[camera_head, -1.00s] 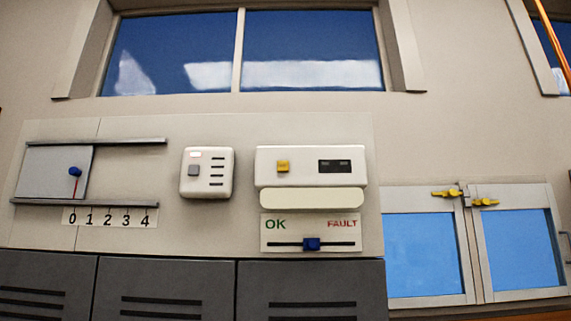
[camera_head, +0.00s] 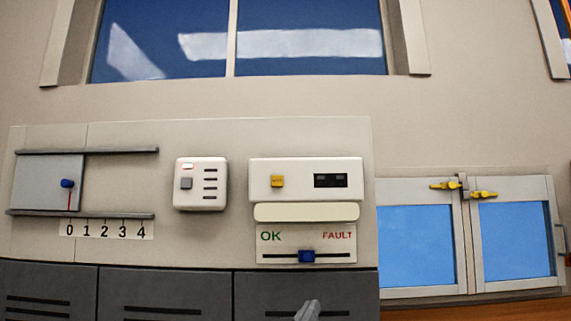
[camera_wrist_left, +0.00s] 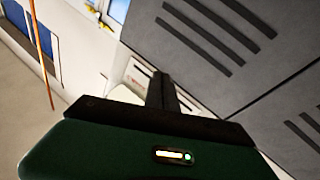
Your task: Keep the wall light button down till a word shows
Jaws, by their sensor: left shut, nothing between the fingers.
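A white wall unit (camera_head: 340,194) carries a square yellow button (camera_head: 277,181) and a dark display with two small windows (camera_head: 331,180); I can read no word there. A pale, cream light panel (camera_head: 306,211) sits just below it. Below that is a plate (camera_head: 269,248) marked OK and FAULT, with a blue slider (camera_head: 306,256) near mid-track. My left gripper (camera_head: 308,310) enters at the bottom edge of the head view, below the plate and apart from the button. It is shut and empty; its dark fingers (camera_wrist_left: 161,91) show in the wrist view. My right gripper is not in view.
A white box (camera_head: 201,203) with a grey button (camera_head: 186,183) and lit indicator is left of the unit. Further left is a sliding panel (camera_head: 37,183) over a 0-4 scale (camera_head: 107,229). Dark grey lockers (camera_head: 166,286) stand below; blue-paned shutters (camera_head: 415,238) are at right.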

